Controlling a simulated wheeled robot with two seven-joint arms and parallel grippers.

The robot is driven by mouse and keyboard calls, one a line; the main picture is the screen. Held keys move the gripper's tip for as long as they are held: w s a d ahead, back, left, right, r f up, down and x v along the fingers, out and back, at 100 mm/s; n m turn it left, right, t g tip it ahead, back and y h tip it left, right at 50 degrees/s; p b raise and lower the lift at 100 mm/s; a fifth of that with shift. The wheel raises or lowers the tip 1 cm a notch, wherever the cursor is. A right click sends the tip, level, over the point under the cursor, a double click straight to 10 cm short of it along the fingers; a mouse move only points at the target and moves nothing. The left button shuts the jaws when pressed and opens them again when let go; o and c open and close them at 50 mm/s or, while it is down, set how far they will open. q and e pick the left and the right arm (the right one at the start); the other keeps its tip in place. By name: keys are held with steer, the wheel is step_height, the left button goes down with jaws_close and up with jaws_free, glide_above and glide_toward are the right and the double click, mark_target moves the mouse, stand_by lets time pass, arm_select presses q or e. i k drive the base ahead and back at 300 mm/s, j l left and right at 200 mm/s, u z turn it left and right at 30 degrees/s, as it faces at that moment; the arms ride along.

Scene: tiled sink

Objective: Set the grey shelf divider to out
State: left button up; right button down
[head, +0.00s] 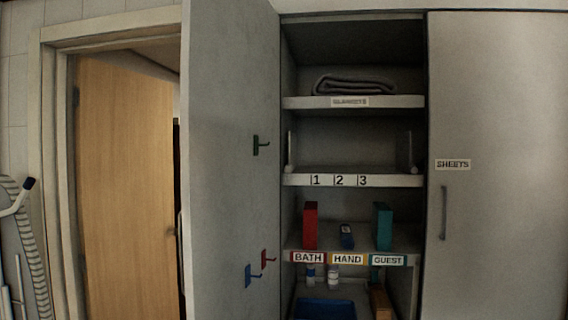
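A thin grey upright panel (404,150), which looks like the shelf divider, stands at the right end of the shelf marked 1, 2, 3 (390,181) in the head view. A narrow pale upright piece (290,152) stands at the left end of the same shelf. I cannot tell for certain which of the two is the grey divider. The shelf between them looks empty. Neither of my grippers is in view.
The open cabinet door (220,100) with coloured hooks stands left of the shelves; the SHEETS door (500,100) is shut on the right. A folded blanket (353,86) lies above. Red (310,225) and teal (383,226) boxes stand below. A blue bin (325,309) sits lowest.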

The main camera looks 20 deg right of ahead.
mark_target(404, 140)
steer(key=z, duration=1.65)
